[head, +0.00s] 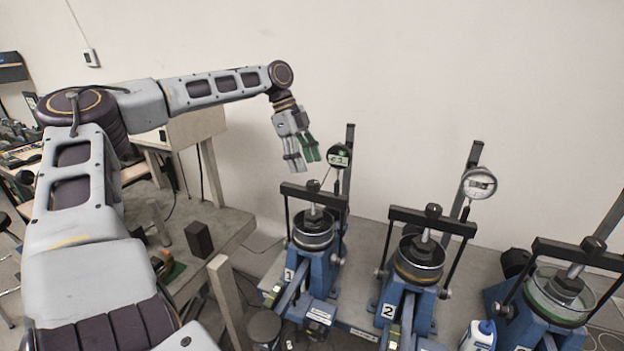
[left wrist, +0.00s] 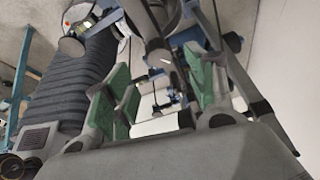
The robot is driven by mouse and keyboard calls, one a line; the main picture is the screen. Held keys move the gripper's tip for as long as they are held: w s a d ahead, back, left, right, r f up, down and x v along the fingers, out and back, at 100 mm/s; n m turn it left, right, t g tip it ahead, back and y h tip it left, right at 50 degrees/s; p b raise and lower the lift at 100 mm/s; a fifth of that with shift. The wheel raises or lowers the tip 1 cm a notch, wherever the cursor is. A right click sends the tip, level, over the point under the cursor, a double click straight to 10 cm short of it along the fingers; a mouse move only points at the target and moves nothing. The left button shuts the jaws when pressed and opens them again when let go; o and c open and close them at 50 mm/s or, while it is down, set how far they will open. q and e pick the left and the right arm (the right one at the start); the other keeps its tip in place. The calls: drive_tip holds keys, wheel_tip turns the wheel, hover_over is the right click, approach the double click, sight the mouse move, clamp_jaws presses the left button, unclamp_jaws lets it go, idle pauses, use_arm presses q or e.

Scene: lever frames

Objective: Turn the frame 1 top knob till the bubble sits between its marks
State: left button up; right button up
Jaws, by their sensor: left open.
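Frame 1 (head: 322,274) is a blue lever frame with a "1" label, the leftmost of three on the bench. Its dark top knob (head: 313,188) stands upright on the middle of the black crossbar (head: 329,199). A bubble and its marks cannot be made out. My left gripper (head: 304,161) is open and empty, pointing down above the knob and slightly left of it, apart from it. In the left wrist view, its green-padded fingers (left wrist: 163,88) are spread, with parts of the frames beyond them. My right gripper is not in view.
Frame 2 (head: 408,284) and a third frame (head: 545,318) stand to the right.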

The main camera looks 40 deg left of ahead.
sight(313, 182)
use_arm(q)
drive_tip(key=shift+p+x, duration=0.45)
drive_tip(key=shift+x, duration=2.7)
drive_tip(key=c, duration=1)
drive_tip(key=shift+c, duration=0.2)
drive_tip(key=shift+n, duration=0.4)
drive_tip(key=shift+n+t, duration=0.8)
drive_tip(key=shift+n, duration=1)
drive_tip(key=shift+y, duration=0.3)
